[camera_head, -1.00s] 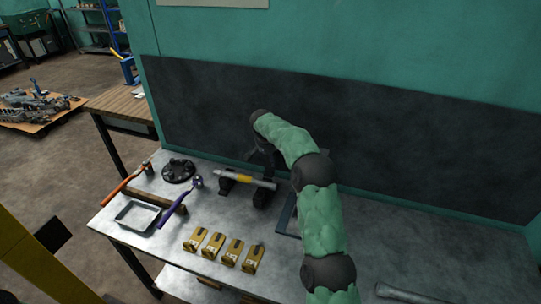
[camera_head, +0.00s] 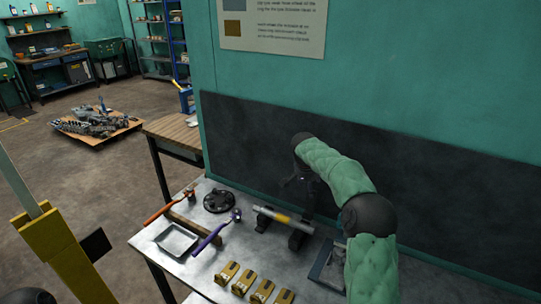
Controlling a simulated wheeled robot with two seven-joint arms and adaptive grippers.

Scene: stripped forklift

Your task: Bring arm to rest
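My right arm, in a green sleeve, reaches in from the lower right over the metal workbench (camera_head: 215,262). Its dark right gripper (camera_head: 298,186) hangs near the back of the bench, just behind a grey rod with a yellow band (camera_head: 272,215). The rod lies across a black stand (camera_head: 297,238). The gripper's fingers are dark and small against the black back panel, so I cannot tell whether they are open or shut. My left gripper is not in view.
On the bench are an orange-handled tool (camera_head: 166,209), a purple-handled tool (camera_head: 212,236), a grey tray (camera_head: 176,240), a black round part (camera_head: 218,201) and several yellow blocks (camera_head: 262,291). The back panel (camera_head: 400,185) stands close behind my arm. A yellow post (camera_head: 55,245) is at the left.

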